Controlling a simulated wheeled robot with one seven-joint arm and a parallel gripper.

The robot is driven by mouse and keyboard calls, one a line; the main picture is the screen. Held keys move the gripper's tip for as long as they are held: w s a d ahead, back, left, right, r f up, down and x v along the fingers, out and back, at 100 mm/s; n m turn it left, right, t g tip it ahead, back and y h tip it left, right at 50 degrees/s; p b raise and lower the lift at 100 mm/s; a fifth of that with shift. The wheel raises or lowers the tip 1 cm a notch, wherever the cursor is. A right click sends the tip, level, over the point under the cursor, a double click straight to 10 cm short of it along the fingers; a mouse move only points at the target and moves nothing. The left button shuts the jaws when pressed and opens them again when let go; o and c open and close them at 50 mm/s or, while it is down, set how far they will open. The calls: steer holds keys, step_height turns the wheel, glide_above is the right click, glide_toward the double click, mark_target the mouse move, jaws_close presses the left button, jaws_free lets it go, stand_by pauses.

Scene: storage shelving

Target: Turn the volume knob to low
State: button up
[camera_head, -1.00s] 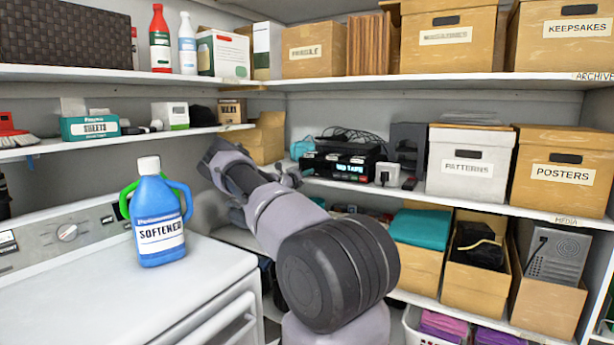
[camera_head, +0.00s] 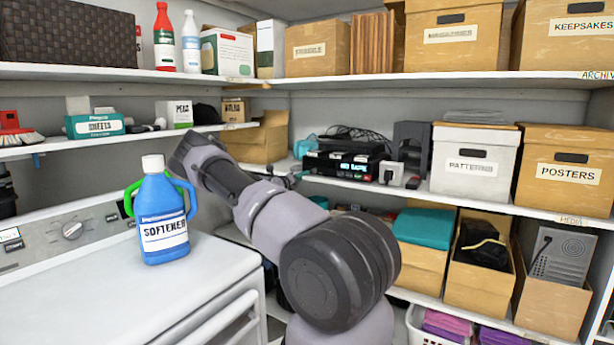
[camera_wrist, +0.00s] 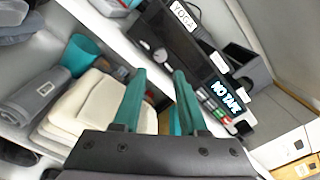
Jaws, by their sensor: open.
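A black tape player (camera_head: 343,162) with a lit display stands on the middle shelf, under another dark unit. In the wrist view the player (camera_wrist: 203,70) appears tilted, its display reading "NO TAPE" above coloured buttons. A small round silver knob (camera_wrist: 160,56) is on its front, beside a darker round shape; no volume marking is legible. My gripper (camera_wrist: 160,72) is open, with two teal fingers apart and nothing between them. The fingers point toward the player's front, with the knob just beyond the gap in the picture. Contact is not visible. In the head view my arm mostly hides the gripper.
Folded cream cloths (camera_wrist: 85,105) and a teal cup (camera_wrist: 82,52) lie below the shelf edge. A blue softener bottle (camera_head: 162,215) stands on the washer (camera_head: 150,285).

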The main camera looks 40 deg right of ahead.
steer(key=shift+v, duration=1.5)
steer(key=s+a+r+m+g+y, duration=0.3)
steer(key=s+r+m, duration=0.1)
steer(key=s+m, duration=0.55)
steer(key=s+a+r+m+g+y, duration=0.3)
steer(key=s+a+r+m+y, duration=0.1)
steer(key=s+m, duration=0.6)
steer(key=s+a+r+m+t+y, duration=0.2)
steer(key=s+a+r+m+y, duration=0.2)
steer(key=s+a, duration=0.4)
steer(key=s+a+r+m+t+y, duration=0.2)
steer(key=s+a+r+m+y, duration=0.2)
steer(key=s+a, duration=0.5)
steer(key=s+a+r+m+t+y, duration=0.2)
steer(key=s+a+r+m+y, duration=0.2)
steer(key=a, duration=1.4)
steer(key=s+r+m, duration=0.2)
steer(key=s+m, duration=0.1)
steer(key=s, duration=0.1)
steer(key=shift+s+a+r, duration=0.25)
steer(key=shift+s+a, duration=0.05)
steer(key=shift+a, duration=0.1)
